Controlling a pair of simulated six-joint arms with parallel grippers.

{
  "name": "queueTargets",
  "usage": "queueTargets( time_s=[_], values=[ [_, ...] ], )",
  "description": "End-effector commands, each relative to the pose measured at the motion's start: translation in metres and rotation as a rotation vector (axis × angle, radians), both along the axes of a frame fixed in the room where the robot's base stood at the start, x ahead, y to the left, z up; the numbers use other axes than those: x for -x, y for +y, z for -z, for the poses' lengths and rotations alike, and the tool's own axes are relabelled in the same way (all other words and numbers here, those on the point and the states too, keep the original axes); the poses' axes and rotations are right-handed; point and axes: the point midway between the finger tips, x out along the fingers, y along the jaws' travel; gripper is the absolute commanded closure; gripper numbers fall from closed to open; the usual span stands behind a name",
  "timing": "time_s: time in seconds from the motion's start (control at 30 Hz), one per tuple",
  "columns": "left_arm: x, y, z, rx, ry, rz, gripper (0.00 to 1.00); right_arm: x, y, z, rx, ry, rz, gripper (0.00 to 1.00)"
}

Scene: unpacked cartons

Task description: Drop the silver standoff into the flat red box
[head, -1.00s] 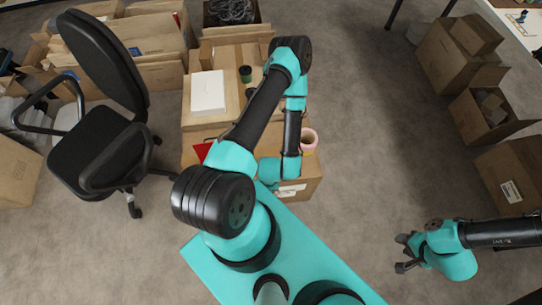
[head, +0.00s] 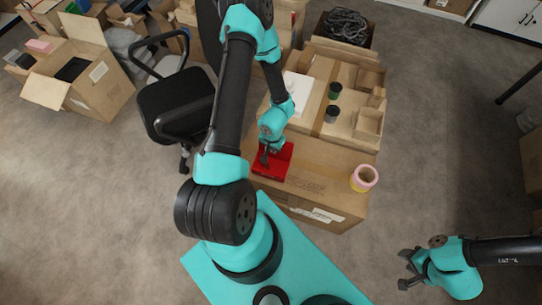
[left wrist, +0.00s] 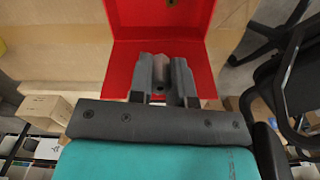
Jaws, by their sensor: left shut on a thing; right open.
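The flat red box (head: 284,168) stands on the near part of a large brown carton. It also fills the top middle of the left wrist view (left wrist: 128,62), where its red floor and walls show. My left gripper (head: 265,158) is over the box's left part; its fingers (left wrist: 163,75) point into the box. It is shut on the silver standoff (left wrist: 160,70), a small grey piece between the fingers, mostly hidden by them. Whether it touches the box floor I cannot tell. My right gripper (head: 404,268) is open and empty, low at the right, over the floor.
A black office chair (head: 178,105) stands at the left.

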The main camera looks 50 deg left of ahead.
Motion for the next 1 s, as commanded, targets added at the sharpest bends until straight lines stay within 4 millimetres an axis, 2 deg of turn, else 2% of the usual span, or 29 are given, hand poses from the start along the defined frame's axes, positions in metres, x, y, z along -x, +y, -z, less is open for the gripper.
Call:
queueTargets(
  time_s=[0.63, 0.77, 1.0],
  values=[
    [-0.005, 0.004, -0.002, 0.001, 0.002, -0.028, 1.00, 0.000, 0.000, 0.000, 0.000, 0.000, 0.000, 0.57],
    [-0.005, 0.004, 0.005, 0.001, 0.002, -0.027, 1.00, 0.000, 0.000, 0.000, 0.000, 0.000, 0.000, 0.57],
    [-0.005, 0.004, 0.029, 0.001, 0.003, -0.028, 1.00, 0.000, 0.000, 0.000, 0.000, 0.000, 0.000, 0.57]
  ],
)
